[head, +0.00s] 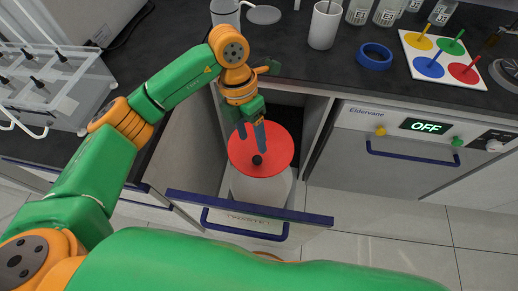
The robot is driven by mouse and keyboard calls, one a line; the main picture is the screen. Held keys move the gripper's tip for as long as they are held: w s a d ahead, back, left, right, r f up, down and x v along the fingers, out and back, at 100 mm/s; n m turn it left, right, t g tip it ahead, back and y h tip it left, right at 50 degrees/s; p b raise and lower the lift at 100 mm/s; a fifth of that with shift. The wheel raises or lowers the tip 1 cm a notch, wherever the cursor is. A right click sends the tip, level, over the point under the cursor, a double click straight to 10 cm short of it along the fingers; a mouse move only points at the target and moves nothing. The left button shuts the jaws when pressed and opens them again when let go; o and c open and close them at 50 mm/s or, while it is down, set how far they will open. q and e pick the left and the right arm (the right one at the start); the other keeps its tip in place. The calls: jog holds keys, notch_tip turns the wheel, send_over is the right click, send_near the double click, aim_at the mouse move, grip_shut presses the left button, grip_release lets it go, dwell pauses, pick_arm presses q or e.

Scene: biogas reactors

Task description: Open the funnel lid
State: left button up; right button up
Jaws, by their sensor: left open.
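A round red lid (272,148) with a small black knob (257,160) sits flat on a pale, whitish container (262,188). The container stands inside an open drawer (250,214) below the counter; I take the red disc to be the funnel lid. My left gripper (251,143) points down over the lid, open, with its two fingers apart just behind the knob in the picture. I cannot tell whether the fingertips touch the lid. My right gripper is out of view.
The dark counter (292,55) holds a white cup (324,24), a blue tape ring (375,56), jars and a coloured-disc board (441,57). An appliance (405,150) reading OFF is right of the drawer. A clear rack (50,85) stands at left.

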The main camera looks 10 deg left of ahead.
aim_at(257, 157)
pick_arm(q)
jog(key=f, duration=0.4)
jog(key=s+d+f+p, duration=0.1)
jog(key=f, duration=0.2)
jog(key=shift+d+f, duration=0.1)
grip_shut()
dwell(1.1)
